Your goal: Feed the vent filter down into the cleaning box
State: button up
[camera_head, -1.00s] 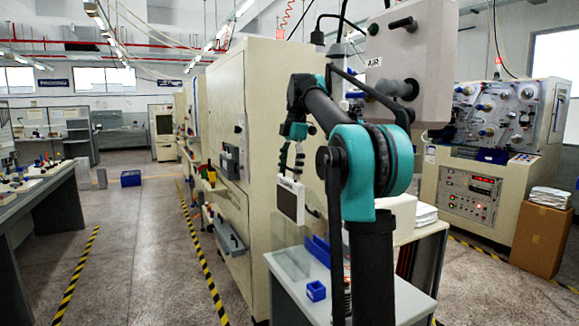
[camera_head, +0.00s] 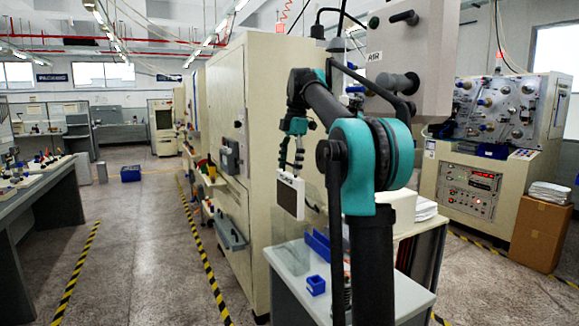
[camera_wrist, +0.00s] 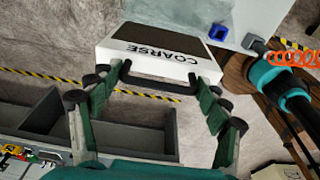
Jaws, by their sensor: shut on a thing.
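The vent filter (camera_head: 290,197) is a white framed panel with a dark handle, hanging in the air below my gripper (camera_head: 291,168). In the wrist view, its white edge (camera_wrist: 150,52) reads COARSE and its face looks dark. My gripper (camera_wrist: 153,85) is shut on the filter's black handle. A clear-walled box (camera_head: 290,260), which looks like the cleaning box, stands on the grey table below the filter. Its clear wall also shows at the top of the wrist view (camera_wrist: 178,12), beyond the filter. The filter appears above the box, apart from it; the exact alignment is hard to tell.
Small blue bins (camera_head: 316,286) stand on the grey table (camera_head: 395,301) beside the clear box. A tall cream cabinet (camera_head: 262,110) stands close behind the filter. A grey panel marked AIR (camera_head: 425,55) hangs near my arm. The aisle floor (camera_head: 150,240) at left is clear.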

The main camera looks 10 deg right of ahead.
aim_at(289, 209)
jog(key=shift+f, duration=7.65)
